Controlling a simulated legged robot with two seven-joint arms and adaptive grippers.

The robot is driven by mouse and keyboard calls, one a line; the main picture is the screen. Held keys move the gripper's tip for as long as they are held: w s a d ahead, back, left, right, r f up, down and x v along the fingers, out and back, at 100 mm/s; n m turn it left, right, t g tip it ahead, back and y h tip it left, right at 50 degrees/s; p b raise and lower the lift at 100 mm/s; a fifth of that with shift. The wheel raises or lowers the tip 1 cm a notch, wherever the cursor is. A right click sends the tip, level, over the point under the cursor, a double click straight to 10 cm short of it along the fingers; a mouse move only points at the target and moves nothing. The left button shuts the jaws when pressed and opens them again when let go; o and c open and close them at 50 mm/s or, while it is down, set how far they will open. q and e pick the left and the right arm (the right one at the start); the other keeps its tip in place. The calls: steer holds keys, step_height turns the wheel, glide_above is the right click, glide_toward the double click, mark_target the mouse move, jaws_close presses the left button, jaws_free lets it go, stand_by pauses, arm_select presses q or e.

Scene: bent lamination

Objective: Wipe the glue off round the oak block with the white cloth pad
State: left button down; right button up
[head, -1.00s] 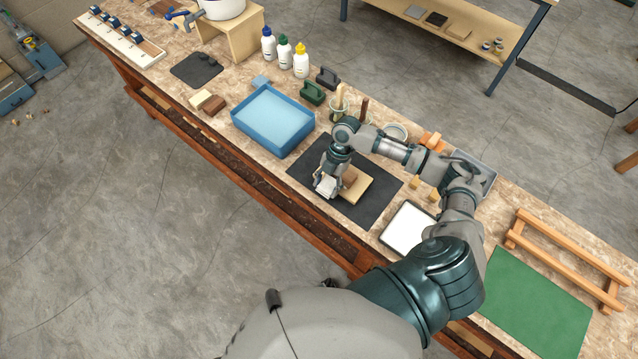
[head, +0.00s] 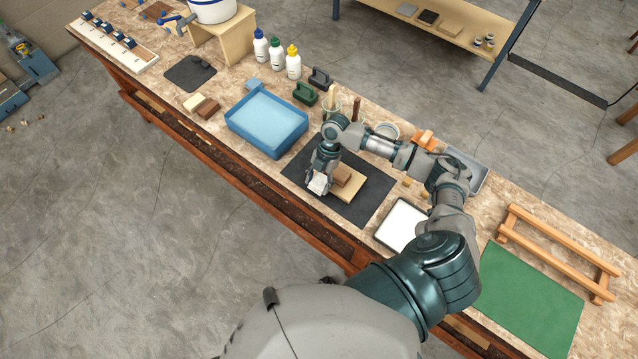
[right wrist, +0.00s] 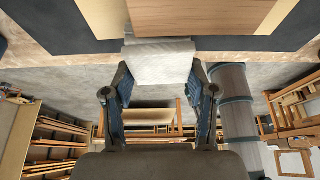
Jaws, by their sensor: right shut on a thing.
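The oak block (head: 343,175) is a brown block lying on a pale wooden board (head: 354,187) on a dark mat. In the right wrist view the block (right wrist: 195,17) fills the top, with the pale board (right wrist: 103,17) beside it. My right gripper (head: 319,180) is shut on the white cloth pad (head: 317,185), at the left side of the block and board. The pad also shows between the fingers in the right wrist view (right wrist: 160,62). Its near edge meets the block's edge in that picture; contact is unclear. Any glue is too small to see. My left gripper is not in view.
A blue tray (head: 266,122) stands left of the dark mat (head: 365,206). A white-topped tray (head: 401,226) lies to the right, nearer the front edge. Jars and black and green tools stand behind. A green mat (head: 530,300) lies far right.

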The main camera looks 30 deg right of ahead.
steer(key=shift+d+f, duration=0.1)
steer(key=shift+d, duration=0.15)
steer(key=shift+a, duration=0.35)
steer(key=shift+a+f, duration=0.1)
steer(key=shift+f, duration=0.05)
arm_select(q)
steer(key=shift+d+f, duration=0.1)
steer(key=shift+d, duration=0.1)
arm_select(e)
steer(key=shift+d, duration=0.2)
